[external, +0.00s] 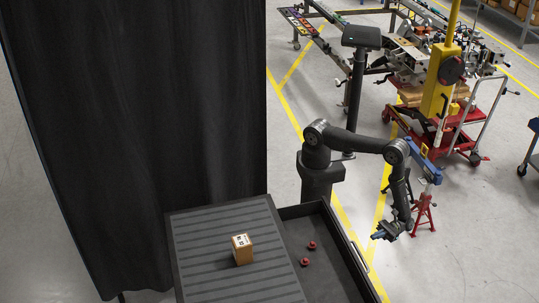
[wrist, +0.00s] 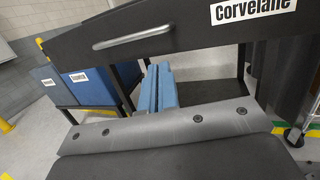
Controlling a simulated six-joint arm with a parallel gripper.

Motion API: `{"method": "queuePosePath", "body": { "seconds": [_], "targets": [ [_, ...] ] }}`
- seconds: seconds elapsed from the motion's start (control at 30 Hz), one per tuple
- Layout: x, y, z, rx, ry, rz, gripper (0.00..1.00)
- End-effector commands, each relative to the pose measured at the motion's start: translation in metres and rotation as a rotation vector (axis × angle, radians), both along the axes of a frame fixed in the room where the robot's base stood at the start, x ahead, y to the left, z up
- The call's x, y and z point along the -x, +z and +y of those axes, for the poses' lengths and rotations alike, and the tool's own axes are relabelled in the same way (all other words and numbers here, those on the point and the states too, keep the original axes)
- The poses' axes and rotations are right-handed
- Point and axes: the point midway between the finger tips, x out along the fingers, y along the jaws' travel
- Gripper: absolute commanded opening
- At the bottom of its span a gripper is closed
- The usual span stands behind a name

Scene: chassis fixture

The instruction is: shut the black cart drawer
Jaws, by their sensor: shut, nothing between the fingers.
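The black cart (external: 190,240) has a ribbed top. Its drawer (external: 325,270) is pulled out to the right, with its front panel (external: 350,250) and pale handle facing my arm's side. In the wrist view the dark drawer front (wrist: 180,30) crosses the top, with a silver handle (wrist: 133,37) and a white "Corvelane" label. My gripper (external: 379,234) is outside the drawer, to the right of its front. Its blue fingers (wrist: 158,84) are together and empty, below the panel in the wrist view. Whether they touch it is unclear.
Two small red pieces (external: 307,253) lie in the drawer, and a tan box (external: 242,249) stands on the cart top. A black curtain (external: 140,130) hangs at the left. A red stand (external: 424,212) is near my gripper. Blue bins (wrist: 88,85) show at left in the wrist view.

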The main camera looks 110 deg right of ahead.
Motion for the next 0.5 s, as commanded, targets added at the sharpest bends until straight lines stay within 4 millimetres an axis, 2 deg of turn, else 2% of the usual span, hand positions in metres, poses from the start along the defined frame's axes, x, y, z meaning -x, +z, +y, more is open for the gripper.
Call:
{"method": "queuePosePath", "body": {
  "seconds": [0.1,0.23,0.37,0.5],
  "targets": [
    [-0.001,0.020,-0.019,0.007,-0.120,0.070,0.00],
    [-0.001,0.032,-0.036,0.019,-0.220,0.127,0.00],
    [-0.005,0.035,-0.043,0.026,-0.258,0.147,0.00],
    [-0.022,0.036,-0.044,0.027,-0.260,0.146,0.00]
  ]
}}
